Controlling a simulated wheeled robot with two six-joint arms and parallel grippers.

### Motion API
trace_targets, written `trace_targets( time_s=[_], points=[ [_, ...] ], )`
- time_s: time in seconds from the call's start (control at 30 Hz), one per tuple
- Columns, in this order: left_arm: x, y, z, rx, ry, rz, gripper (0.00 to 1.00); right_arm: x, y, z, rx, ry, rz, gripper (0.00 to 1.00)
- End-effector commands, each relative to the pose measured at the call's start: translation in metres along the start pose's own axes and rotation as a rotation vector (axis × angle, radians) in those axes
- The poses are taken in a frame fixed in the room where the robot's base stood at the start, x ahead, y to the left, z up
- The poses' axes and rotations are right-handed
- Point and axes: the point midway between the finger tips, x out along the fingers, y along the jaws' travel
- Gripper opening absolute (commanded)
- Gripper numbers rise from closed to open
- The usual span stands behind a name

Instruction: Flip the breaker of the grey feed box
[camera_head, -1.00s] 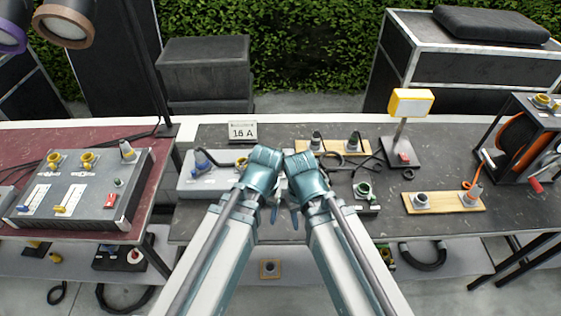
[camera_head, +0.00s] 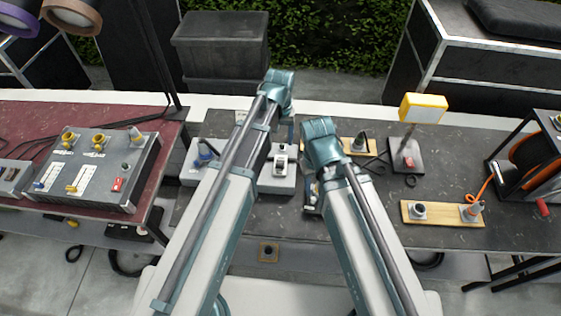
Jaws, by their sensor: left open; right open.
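A light grey box (camera_head: 276,186) sits on the dark table in the middle, with a blue plug (camera_head: 206,152) at its left part. A small switch block (camera_head: 280,160), likely its breaker, shows on its right part; its lever position is too small to tell. My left arm crosses over the box and hides its middle. My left gripper (camera_head: 283,108) is beyond the box, near the table's back; its fingertips are mostly hidden. My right gripper (camera_head: 318,160) is just right of the box, its fingers hidden beneath the wrist. Both are open, and I see nothing held.
A larger grey panel box (camera_head: 97,172) with yellow sockets and a red switch (camera_head: 117,184) stands on the left table. A yellow-topped stand (camera_head: 423,107), a wooden socket board (camera_head: 440,214) and an orange cable reel (camera_head: 533,157) are to the right.

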Motion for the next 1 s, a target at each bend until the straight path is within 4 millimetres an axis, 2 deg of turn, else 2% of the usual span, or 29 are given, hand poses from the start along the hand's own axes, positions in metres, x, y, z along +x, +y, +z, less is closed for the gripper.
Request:
trace_targets(
  time_s=[0.03, 0.8, 1.0],
  points=[
    [0.009, 0.000, 0.000, 0.000, 0.000, 0.000, 0.68, 0.009, -0.001, -0.001, -0.001, 0.000, 0.000, 0.51],
    [0.112, 0.000, 0.000, 0.001, 0.000, 0.000, 0.68, 0.112, -0.010, -0.006, -0.011, 0.000, 0.002, 0.51],
    [0.128, 0.000, 0.000, 0.001, 0.000, 0.000, 0.68, 0.127, -0.012, -0.007, -0.010, 0.000, 0.002, 0.51]
  ],
)
